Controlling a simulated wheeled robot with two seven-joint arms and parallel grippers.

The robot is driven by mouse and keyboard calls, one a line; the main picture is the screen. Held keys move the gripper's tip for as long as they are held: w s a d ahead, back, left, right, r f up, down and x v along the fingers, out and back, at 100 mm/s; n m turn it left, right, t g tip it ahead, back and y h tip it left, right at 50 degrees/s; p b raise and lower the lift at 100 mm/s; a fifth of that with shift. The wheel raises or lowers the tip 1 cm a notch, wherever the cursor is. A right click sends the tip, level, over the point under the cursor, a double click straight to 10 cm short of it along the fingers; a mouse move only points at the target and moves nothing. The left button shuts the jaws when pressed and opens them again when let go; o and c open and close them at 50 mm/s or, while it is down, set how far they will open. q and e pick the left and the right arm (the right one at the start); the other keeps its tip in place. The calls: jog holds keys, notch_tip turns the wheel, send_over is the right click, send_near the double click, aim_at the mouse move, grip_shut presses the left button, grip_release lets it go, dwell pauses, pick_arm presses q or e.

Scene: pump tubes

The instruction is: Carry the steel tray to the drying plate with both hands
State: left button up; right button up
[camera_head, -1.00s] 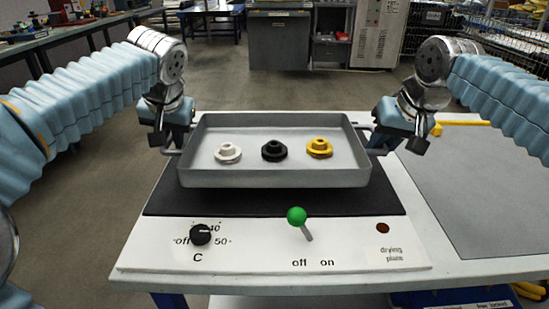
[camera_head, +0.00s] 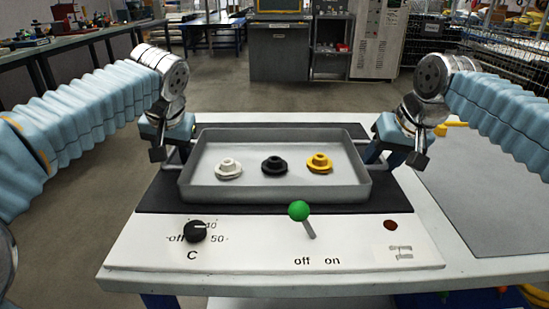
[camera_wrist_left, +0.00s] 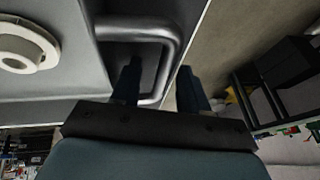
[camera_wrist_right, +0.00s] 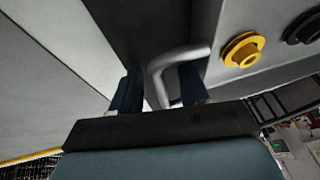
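The steel tray (camera_head: 275,193) sits level over the black drying plate (camera_head: 160,203), apparently resting on it. It holds a white part (camera_head: 229,168), a black part (camera_head: 274,165) and a yellow part (camera_head: 319,163). My left gripper (camera_wrist_left: 160,85) has its fingers on either side of the tray's left handle (camera_wrist_left: 168,45), with gaps beside the bar. My right gripper (camera_wrist_right: 160,88) likewise straddles the right handle (camera_wrist_right: 165,75), fingers apart and not visibly pressing on it. In the head view the fingertips are partly hidden by the wrists.
The white front panel has a black knob (camera_head: 195,231), a green-topped lever (camera_head: 299,211) and a red-brown spot (camera_head: 390,224). A grey mat (camera_head: 490,190) lies on the table to the right and looks bare.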

jog(key=shift+s+d+r, duration=0.1)
jog(key=shift+r, duration=0.25)
pick_arm(q)
jog(key=v, duration=1.2)
pick_arm(e)
jog(key=v, duration=1.1)
pick_arm(q)
jog(key=shift+d, duration=0.1)
pick_arm(e)
jog(key=shift+r, duration=0.1)
